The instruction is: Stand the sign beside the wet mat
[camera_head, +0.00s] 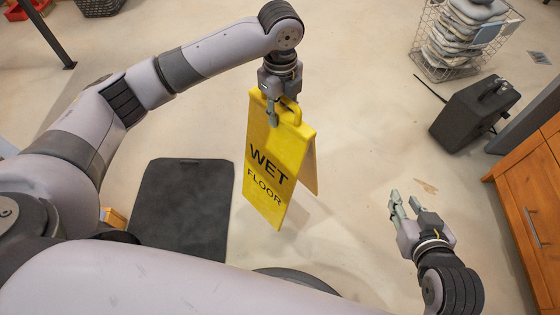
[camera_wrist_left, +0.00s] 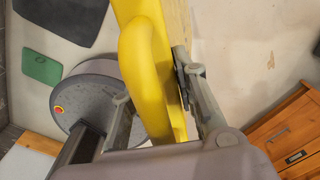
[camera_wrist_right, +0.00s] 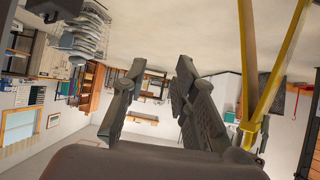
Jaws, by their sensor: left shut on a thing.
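The yellow "WET FLOOR" sign (camera_head: 272,165) hangs upright from my left gripper (camera_head: 272,112), its two panels spread a little. My left gripper is shut on the sign's top handle; in the left wrist view the yellow handle (camera_wrist_left: 146,70) passes between the fingers (camera_wrist_left: 160,110). The dark mat (camera_head: 182,208) lies flat on the floor just left of the sign. Whether the sign's feet touch the floor is hard to tell. My right gripper (camera_head: 398,208) is open and empty, right of the sign; its spread fingers (camera_wrist_right: 150,95) also show in the right wrist view.
A wire basket of folded cloths (camera_head: 462,35) and a black case (camera_head: 475,112) stand at the back right. A wooden cabinet (camera_head: 530,185) stands at the right edge. A red crate (camera_head: 25,10) is at the far left. The floor behind the sign is clear.

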